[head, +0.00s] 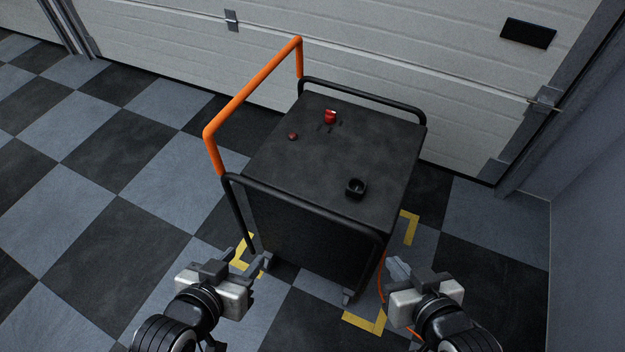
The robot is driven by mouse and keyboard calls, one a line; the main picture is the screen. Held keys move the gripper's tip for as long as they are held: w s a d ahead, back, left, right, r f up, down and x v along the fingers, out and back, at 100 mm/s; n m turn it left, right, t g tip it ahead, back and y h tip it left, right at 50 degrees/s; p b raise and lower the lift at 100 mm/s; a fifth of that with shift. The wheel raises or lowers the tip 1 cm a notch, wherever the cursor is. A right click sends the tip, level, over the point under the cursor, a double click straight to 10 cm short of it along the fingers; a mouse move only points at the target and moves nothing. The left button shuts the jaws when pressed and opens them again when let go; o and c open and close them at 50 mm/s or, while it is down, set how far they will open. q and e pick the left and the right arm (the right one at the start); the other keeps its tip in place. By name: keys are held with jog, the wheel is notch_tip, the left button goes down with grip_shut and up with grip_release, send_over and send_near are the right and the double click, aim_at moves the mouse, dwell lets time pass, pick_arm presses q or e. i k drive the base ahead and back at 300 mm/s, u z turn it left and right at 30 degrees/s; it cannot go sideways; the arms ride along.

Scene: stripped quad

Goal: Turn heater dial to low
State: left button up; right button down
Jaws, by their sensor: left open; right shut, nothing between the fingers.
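A dark box-shaped unit on castors (290,180), apparently the heater, stands ahead of me. On its top is a red knob (330,116) near the back, with small dark marks beside it. A smaller dark red button (293,136) sits to its left. A black round ring-like part (356,188) sits near the front right of the top. I cannot tell for sure which of these is the dial, nor read any setting. My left gripper (240,262) is open and empty, in front of the unit at left. My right gripper (396,265) is shut and empty, in front at right. Neither touches the unit.
An orange handle (252,88) rises along the unit's left side. Black rails (365,97) run along its back and front edges. Yellow corner marks (365,322) and an orange cable (381,285) show on the checkered floor. A garage door is behind; a wall stands right. Floor at left is free.

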aim_at(331, 116)
jog(key=u, duration=2.55)
jog(key=i, duration=0.75)
jog(key=z, duration=2.3)
jog(key=i, duration=0.5)
jog(key=u, duration=0.05)
